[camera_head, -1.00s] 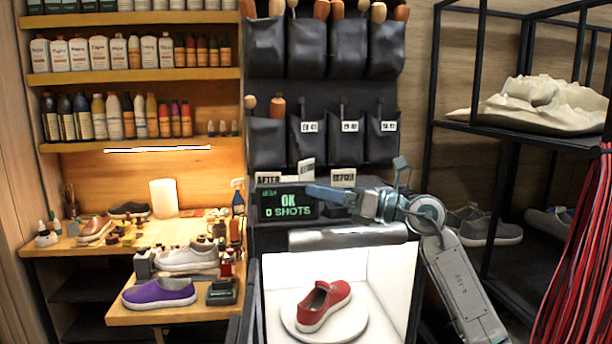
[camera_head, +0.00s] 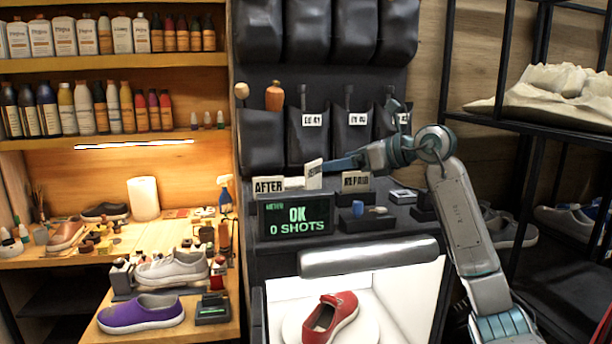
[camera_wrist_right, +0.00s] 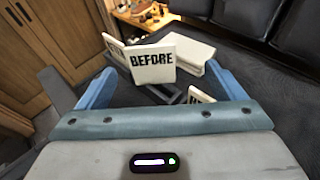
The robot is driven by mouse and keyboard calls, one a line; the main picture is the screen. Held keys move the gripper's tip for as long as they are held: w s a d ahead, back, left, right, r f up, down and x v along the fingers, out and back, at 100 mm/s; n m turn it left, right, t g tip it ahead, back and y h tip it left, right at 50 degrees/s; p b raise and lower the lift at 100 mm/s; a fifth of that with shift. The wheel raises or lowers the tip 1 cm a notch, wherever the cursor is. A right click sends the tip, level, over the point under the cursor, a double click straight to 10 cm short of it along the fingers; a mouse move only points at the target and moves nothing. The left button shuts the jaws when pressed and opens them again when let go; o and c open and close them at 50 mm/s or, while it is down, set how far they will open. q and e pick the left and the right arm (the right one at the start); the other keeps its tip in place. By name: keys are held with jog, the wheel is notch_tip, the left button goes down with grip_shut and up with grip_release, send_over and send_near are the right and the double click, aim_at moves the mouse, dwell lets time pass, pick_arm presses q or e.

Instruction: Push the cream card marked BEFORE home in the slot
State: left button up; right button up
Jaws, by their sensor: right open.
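The cream card marked BEFORE (camera_wrist_right: 152,62) stands slightly tilted between my right gripper's two blue fingers (camera_wrist_right: 160,78) in the right wrist view, with gaps on both sides. A dark grey slotted holder (camera_wrist_right: 172,95) shows at its foot; how deep the card sits in the slot cannot be told. In the head view the card (camera_head: 314,172) is seen at an angle, raised above the neighbouring AFTER card (camera_head: 268,185). My right gripper (camera_head: 328,164) is open at its right side. My left gripper is not in view.
A cream REPAIR card (camera_head: 356,181) stands to the right. Dark pouches (camera_head: 330,132) hang behind, and a black rack (camera_head: 490,116) stands right.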

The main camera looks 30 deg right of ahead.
aim_at(315, 162)
jog(key=w+a, duration=0.1)
jog(key=p, duration=0.1)
jog(key=w+a, duration=0.1)
jog(key=shift+w+a+f+p, duration=0.25)
jog(key=shift+w+a+p, duration=0.05)
jog(key=shift+w+a+f, duration=0.1)
jog(key=shift+w+f, duration=0.05)
jog(key=shift+w, duration=0.15)
jog(key=p+x, duration=0.2)
jog(key=x, duration=0.1)
jog(key=p+x, duration=0.1)
jog(key=x, duration=0.1)
jog(key=shift+s+a+r, duration=0.1)
jog(key=shift+a+r, duration=0.2)
jog(key=shift+r, duration=0.05)
jog(key=shift+a+f, duration=0.1)
jog(key=c, duration=0.6)
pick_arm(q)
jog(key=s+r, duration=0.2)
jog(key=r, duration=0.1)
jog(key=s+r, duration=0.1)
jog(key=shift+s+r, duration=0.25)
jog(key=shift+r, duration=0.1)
pick_arm(e)
jog(key=c, duration=0.5)
